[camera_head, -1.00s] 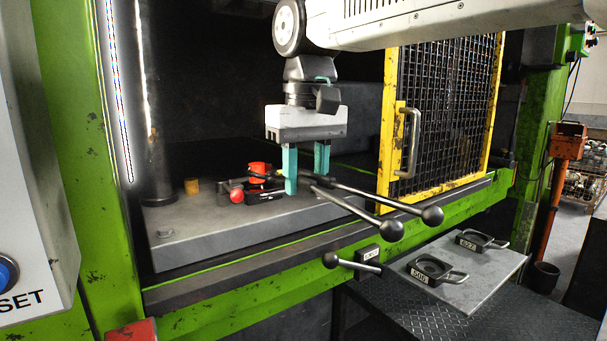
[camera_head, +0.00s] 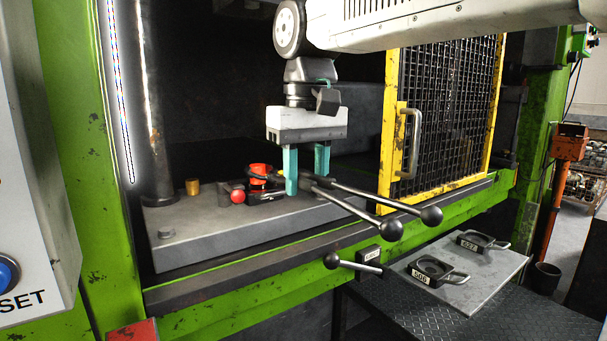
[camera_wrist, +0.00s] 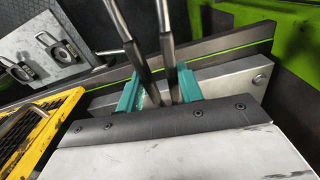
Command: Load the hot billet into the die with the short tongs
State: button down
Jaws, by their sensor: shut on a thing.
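My gripper (camera_head: 307,172) has its two teal fingers pointing down over the press bed, shut on the short tongs (camera_head: 368,198). The tongs' dark, ball-ended handles run out to the right and front. In the wrist view the tongs' handles (camera_wrist: 158,65) pass between my fingers (camera_wrist: 158,92). A glowing orange-red piece, seemingly the hot billet (camera_head: 261,170), stands left of my fingers at the tongs' far end. Dark parts around its foot seem to be the die (camera_head: 264,195). Whether the tongs' jaws grip the billet, and how it sits in the die, I cannot tell.
A red ball (camera_head: 238,197) is just left of the die, and a brass cylinder (camera_head: 192,187) stands farther left. A dark column rises behind. A yellow mesh guard (camera_head: 440,115) stands right. A plate with two handled pieces (camera_head: 455,275) lies in front right.

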aim_at(326, 185)
jog(key=shift+f, duration=0.35)
jog(key=c, duration=1.3)
grip_release()
jog(key=shift+o, duration=0.5)
jog(key=shift+s+d+r, duration=0.1)
jog(key=shift+s+d, duration=0.35)
jog(key=shift+s, duration=0.35)
jog(key=shift+s+d+r, duration=0.15)
jog(key=shift+s+d, duration=0.3)
jog(key=shift+s, duration=0.4)
jog(key=shift+s+d+r, duration=0.1)
jog(key=shift+s+d, duration=0.35)
jog(key=shift+s, duration=0.35)
